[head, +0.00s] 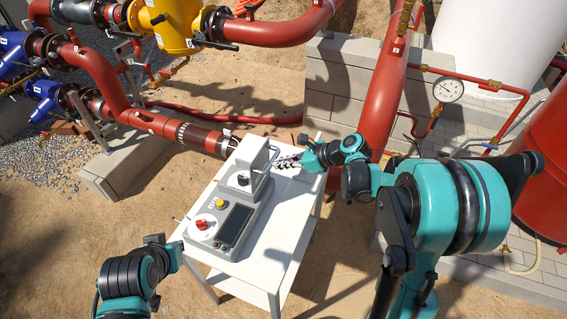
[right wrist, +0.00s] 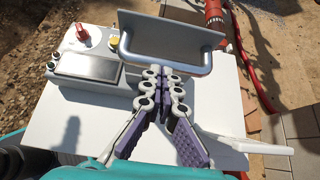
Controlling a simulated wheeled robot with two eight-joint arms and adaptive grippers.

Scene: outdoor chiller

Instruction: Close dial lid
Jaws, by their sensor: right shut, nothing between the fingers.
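A grey control box (head: 222,224) stands on a white table (head: 283,228). Its dial lid (head: 253,151) is raised at the far end, with a black dial (head: 243,179) in front of it. The lid (right wrist: 172,38) and its bar handle (right wrist: 165,63) also show in the right wrist view. My right gripper (head: 281,163) is shut and empty, to the right of the lid and close to its handle. In the right wrist view, its fingertips (right wrist: 165,72) overlap the handle's lower edge; I cannot tell whether they touch. My left arm shows at lower left, but its gripper does not.
The box also carries a red knob (head: 202,225), a yellow button (head: 219,204) and a dark screen (head: 235,224). Red pipes (head: 185,134) run behind the table, and a block wall (head: 340,90) stands beyond. The table's right side is clear.

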